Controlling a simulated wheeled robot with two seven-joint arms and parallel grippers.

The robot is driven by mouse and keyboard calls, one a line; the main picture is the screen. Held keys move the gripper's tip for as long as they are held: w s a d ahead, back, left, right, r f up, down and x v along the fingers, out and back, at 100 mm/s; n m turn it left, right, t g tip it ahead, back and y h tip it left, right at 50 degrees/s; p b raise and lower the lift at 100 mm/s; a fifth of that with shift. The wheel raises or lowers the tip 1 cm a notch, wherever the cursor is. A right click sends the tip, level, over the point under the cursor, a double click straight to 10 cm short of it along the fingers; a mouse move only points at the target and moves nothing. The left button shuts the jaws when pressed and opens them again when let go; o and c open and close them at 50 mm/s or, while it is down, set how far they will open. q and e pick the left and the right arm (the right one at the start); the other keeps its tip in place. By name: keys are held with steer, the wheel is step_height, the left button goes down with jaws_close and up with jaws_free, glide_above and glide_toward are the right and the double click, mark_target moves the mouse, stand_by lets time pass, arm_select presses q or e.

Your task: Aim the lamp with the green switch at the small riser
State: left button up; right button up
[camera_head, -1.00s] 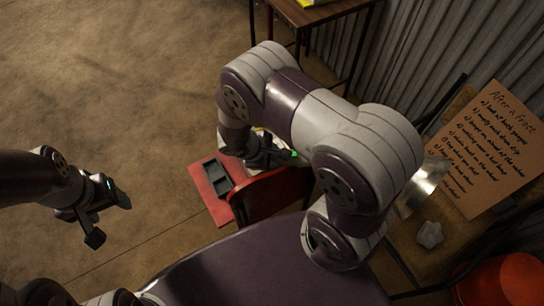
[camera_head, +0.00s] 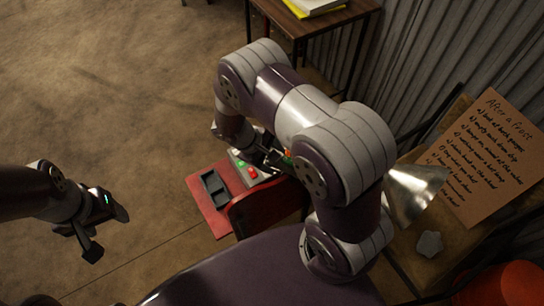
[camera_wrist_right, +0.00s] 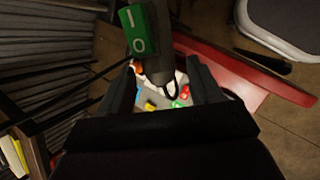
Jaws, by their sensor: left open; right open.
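In the right wrist view a green rocker switch (camera_wrist_right: 137,30) marked I and O sits on a dark lamp part. That part lies between and just beyond the fingers of my right gripper (camera_wrist_right: 163,82), which is open; contact cannot be told. In the head view my right gripper (camera_head: 266,158) is mostly hidden by its own arm, over the red surface. A shiny metal lamp shade (camera_head: 413,192) shows at right, partly behind my arm; whether it belongs to the green switch cannot be told. My left gripper (camera_head: 88,236) is open and empty, above the floor. I cannot pick out the small riser.
A red surface (camera_head: 207,213) holds a dark grey tray (camera_head: 216,189) and a panel (camera_head: 241,160) with coloured buttons. A wooden table (camera_head: 312,22) stands at the back. Floor at left is clear.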

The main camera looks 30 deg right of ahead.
steer(key=p+v, duration=0.1)
steer(key=v, duration=1.1)
steer(key=shift+a, duration=0.1)
